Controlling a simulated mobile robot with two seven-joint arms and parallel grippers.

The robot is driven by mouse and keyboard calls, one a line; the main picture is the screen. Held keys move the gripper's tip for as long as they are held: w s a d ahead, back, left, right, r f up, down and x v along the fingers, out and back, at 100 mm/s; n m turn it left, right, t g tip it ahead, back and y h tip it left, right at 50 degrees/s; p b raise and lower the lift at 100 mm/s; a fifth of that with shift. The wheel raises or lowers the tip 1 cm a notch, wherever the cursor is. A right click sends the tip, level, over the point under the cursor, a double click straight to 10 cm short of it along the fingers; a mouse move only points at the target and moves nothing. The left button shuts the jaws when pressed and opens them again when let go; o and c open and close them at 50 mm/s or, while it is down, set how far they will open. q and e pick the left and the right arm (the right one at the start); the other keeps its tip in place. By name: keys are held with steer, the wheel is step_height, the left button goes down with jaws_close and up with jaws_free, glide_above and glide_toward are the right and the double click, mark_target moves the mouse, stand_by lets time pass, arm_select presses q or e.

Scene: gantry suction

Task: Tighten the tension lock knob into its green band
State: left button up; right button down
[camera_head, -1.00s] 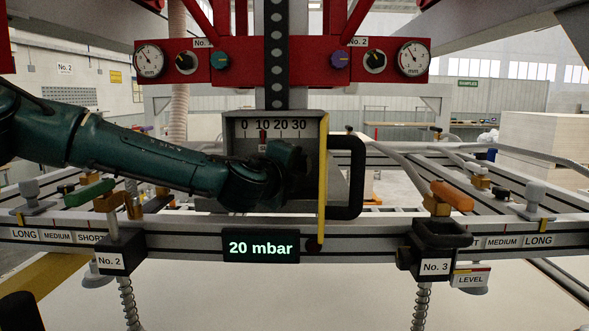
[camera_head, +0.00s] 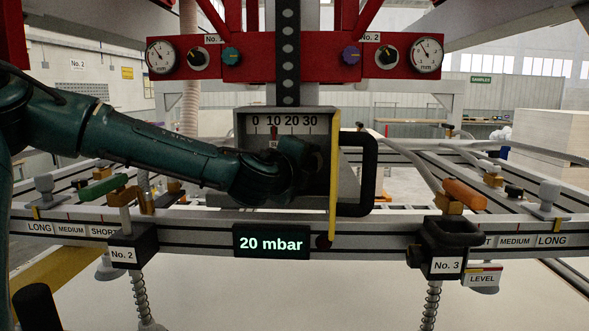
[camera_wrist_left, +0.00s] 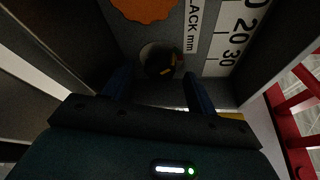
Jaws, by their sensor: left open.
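My left gripper (camera_head: 298,168) is in front of the grey gauge box (camera_head: 242,128), which has a 0 10 20 30 scale. In the left wrist view its two fingers (camera_wrist_left: 158,90) are apart, with nothing held between them. A small dark round part (camera_wrist_left: 158,60) with yellow, green and red marks lies just beyond the fingertips, between them. A scalloped orange disc (camera_wrist_left: 143,8) is cut off by the top edge. A label ending in "LACK mm" (camera_wrist_left: 193,25) is beside them. I cannot tell which part is the tension lock knob. No plain green band is clear. My right gripper is not in view.
A yellow upright strip (camera_head: 334,185) and black handle (camera_head: 370,175) stand right of the gripper. A rail with a "20 mbar" display (camera_head: 271,242) crosses below. A red panel (camera_head: 300,62) with gauges and knobs hangs above.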

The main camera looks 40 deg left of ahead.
arm_select(q)
steer(key=b+v, duration=0.1)
steer(key=v, duration=1.1)
steer(key=shift+s+b, duration=0.4)
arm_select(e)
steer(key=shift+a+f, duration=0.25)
arm_select(q)
steer(key=shift+d+r, duration=0.1)
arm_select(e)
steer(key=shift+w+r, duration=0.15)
